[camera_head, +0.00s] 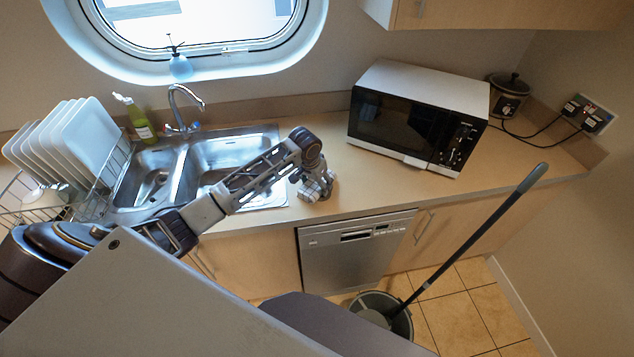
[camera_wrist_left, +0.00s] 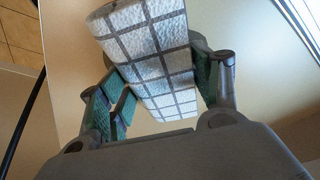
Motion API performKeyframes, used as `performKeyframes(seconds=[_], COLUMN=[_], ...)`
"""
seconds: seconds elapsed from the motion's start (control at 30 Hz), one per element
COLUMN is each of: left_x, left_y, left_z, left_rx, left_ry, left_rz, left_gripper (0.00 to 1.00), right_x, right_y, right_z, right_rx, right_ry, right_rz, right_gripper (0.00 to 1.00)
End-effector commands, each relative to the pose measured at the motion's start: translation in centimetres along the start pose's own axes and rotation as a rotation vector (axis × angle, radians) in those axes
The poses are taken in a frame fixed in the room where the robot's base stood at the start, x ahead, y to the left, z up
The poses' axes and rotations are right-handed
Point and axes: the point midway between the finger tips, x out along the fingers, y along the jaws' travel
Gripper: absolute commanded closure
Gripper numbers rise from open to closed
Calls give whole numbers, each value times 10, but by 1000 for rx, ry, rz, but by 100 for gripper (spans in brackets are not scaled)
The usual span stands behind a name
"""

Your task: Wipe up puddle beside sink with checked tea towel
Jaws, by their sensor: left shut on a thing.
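The checked tea towel (camera_wrist_left: 148,45), white with grey lines, is folded or bunched between the fingers of my left gripper (camera_wrist_left: 165,88) in the left wrist view. In the head view my left gripper (camera_head: 318,188) reaches over the counter just right of the sink (camera_head: 225,152), with a bit of the towel (camera_head: 312,191) showing under it. The towel is at or very close to the counter top; I cannot tell whether it presses on it. I cannot make out the puddle; the gripper and towel may hide it. My right gripper is out of view.
A microwave (camera_head: 420,115) stands on the counter to the right of the gripper. A dish rack with white plates (camera_head: 85,135) and a green bottle (camera_head: 135,118) are left. A bucket (camera_head: 385,312) with a long-handled mop stands on the floor. Counter between gripper and microwave is clear.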

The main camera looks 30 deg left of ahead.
Motion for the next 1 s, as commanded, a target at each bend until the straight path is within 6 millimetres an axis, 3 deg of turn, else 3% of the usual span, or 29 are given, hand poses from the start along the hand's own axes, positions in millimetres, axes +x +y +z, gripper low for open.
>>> performKeyframes(seconds=[1.0], left_x=[1], left_y=[24], left_z=[-9], left_rx=[0], left_ry=[0], left_rz=[0], left_gripper=[60], right_x=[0], right_y=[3], right_z=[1], right_rx=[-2], right_ry=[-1], right_rz=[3], right_gripper=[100])
